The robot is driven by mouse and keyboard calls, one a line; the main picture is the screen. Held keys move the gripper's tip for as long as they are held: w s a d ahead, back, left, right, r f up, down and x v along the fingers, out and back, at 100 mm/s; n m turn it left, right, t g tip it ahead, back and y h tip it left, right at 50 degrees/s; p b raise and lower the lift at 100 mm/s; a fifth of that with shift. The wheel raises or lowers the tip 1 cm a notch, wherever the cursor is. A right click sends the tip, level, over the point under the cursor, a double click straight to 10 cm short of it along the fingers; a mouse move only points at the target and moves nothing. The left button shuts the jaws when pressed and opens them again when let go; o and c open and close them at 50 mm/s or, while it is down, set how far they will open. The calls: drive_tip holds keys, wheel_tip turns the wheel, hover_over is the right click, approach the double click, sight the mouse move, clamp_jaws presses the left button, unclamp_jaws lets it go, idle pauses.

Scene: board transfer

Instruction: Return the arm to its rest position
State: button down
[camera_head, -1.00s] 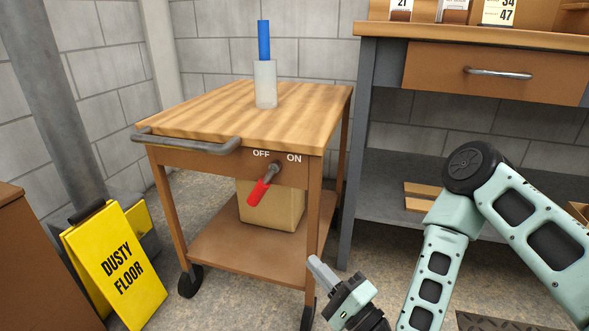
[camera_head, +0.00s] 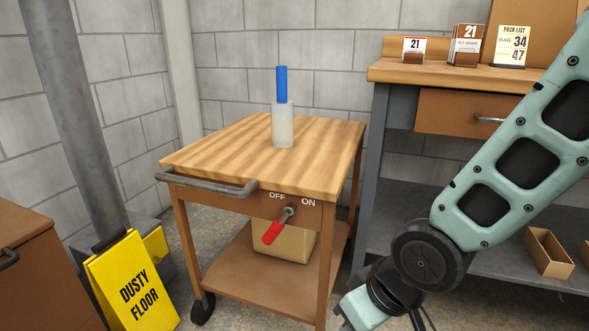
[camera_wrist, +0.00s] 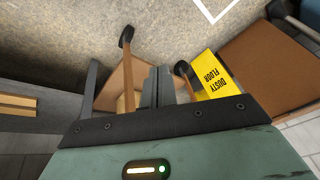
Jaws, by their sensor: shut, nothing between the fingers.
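My arm shows at the right of the head view, with its elbow bent low in front of the grey workbench (camera_head: 376,160). The gripper end is out of the head view, below the frame. In the wrist view my gripper (camera_wrist: 158,85) is shut and empty, with its fingers together over the cart area. The wooden cart (camera_head: 250,150) stands left of my arm. On its front a lever with a red handle (camera_head: 273,232) points down-left on the OFF side of the OFF/ON labels.
A yellow floor sign (camera_head: 135,285) stands at lower left, beside a brown cabinet (camera_head: 35,275). The workbench carries cards and a box. An open wooden box (camera_head: 548,254) is on its lower shelf.

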drive_tip(key=s+d+r+n+g+h+p, duration=0.1)
drive_tip(key=s+d+r+g+h+p, duration=0.15)
drive_tip(key=s+d+r, duration=0.45)
wheel_tip(320, 180, up, 40)
drive_tip(key=s+a+p, duration=0.1)
drive_tip(key=s+p, duration=0.1)
drive_tip(key=p, duration=3.5)
drive_tip(key=shift+s+a+f, duration=0.15)
drive_tip(key=shift+s+a, duration=0.2)
drive_tip(key=shift+a, duration=0.05)
